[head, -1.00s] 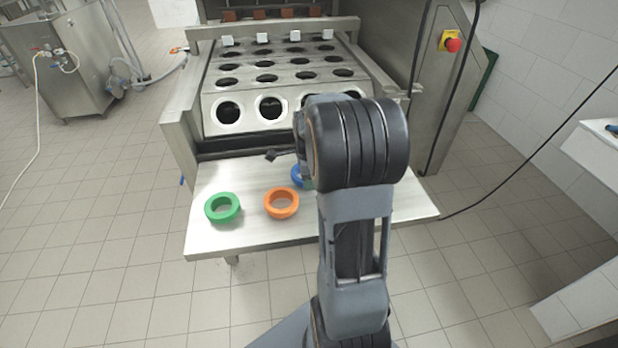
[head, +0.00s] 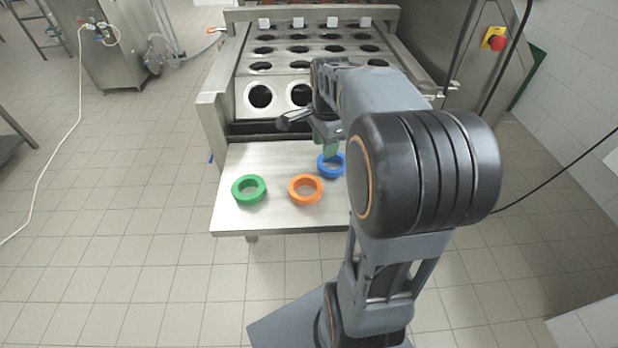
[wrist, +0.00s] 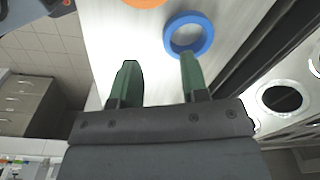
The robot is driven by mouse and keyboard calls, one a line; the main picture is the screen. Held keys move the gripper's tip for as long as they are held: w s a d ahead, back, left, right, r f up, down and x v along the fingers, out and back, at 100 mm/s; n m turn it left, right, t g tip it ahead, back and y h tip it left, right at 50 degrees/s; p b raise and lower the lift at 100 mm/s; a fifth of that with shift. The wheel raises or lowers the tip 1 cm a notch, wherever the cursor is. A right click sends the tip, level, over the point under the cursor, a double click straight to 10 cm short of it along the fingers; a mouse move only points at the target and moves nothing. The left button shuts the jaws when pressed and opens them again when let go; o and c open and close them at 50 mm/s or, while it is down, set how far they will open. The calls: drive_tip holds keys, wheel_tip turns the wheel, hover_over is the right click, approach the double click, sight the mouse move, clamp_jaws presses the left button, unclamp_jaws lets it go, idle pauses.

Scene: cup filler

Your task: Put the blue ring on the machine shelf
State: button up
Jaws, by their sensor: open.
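The blue ring (head: 331,165) lies flat on the metal shelf (head: 270,215) at the front of the machine, just right of the orange ring. My arm hides the shelf to its right. In the wrist view the blue ring (wrist: 189,35) lies beyond my fingertips, close to the right finger. My gripper (wrist: 156,75) is open with two green fingers apart and nothing between them. In the head view my gripper (head: 328,145) is over the shelf, by the blue ring's far side; whether a finger touches the ring I cannot tell.
An orange ring (head: 305,189) and a green ring (head: 249,189) lie on the shelf to the left. Behind it stands the machine's plate with rows of round holes (head: 299,49). A red emergency button (head: 497,43) is at the upper right. The shelf's front left is free.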

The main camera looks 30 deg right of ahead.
drive_tip(key=s+a+f+n+t, duration=0.1)
drive_tip(key=s+a+f+n, duration=0.1)
drive_tip(key=s+a+n, duration=0.3)
drive_tip(key=s+a+f+n+t, duration=0.1)
drive_tip(key=s+a+n, duration=0.4)
drive_tip(key=n, duration=0.8)
drive_tip(key=a, duration=0.3)
drive_tip(key=shift+a+f+n, duration=0.3)
drive_tip(key=shift+f, duration=0.1)
drive_tip(key=shift+r, duration=0.1)
